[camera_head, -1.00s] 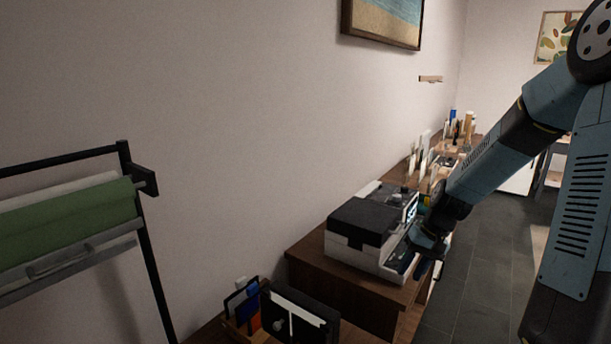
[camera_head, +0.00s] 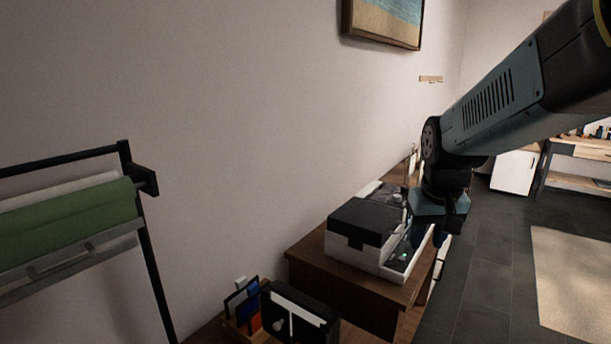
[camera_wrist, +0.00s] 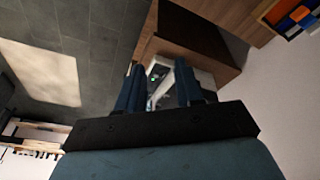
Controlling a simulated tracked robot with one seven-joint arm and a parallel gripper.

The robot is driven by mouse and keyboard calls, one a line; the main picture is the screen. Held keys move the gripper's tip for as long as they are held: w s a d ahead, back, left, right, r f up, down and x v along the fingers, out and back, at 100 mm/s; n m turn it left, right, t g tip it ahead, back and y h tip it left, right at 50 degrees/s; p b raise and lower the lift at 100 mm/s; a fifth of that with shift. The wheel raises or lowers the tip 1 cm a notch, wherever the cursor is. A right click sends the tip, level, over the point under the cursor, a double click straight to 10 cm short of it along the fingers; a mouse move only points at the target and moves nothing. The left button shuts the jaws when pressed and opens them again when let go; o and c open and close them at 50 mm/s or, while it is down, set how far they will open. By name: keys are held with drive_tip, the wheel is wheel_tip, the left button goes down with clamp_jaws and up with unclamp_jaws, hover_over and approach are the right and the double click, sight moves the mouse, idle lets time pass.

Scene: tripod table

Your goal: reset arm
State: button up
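My arm reaches in from the right in the head view, and its end hangs pointing down beside the black-and-white printer (camera_head: 358,262). My gripper (camera_head: 430,236) is small and dark there, just right of the printer. In the wrist view my gripper (camera_wrist: 158,84) shows two blue fingers set apart with a clear gap, and I see nothing held between them. Part of the printer (camera_wrist: 160,72) shows through and behind that gap, farther off. I cannot tell the exact distance between the fingers and the printer.
The printer stands on a brown wooden cabinet (camera_head: 318,258) against the wall. A rack with a green roll (camera_head: 70,222) is at left, with a desk organizer (camera_head: 243,305) at the bottom. Dark floor (camera_head: 485,260) and a pale rug (camera_head: 572,275) lie open at right.

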drive_tip(key=s+r+t, duration=0.2)
drive_tip(key=s+r, duration=0.4)
drive_tip(key=s, duration=0.3)
drive_tip(key=shift+s+t+y, duration=0.3)
drive_tip(key=shift+s, duration=0.1)
drive_tip(key=shift+a, duration=0.1)
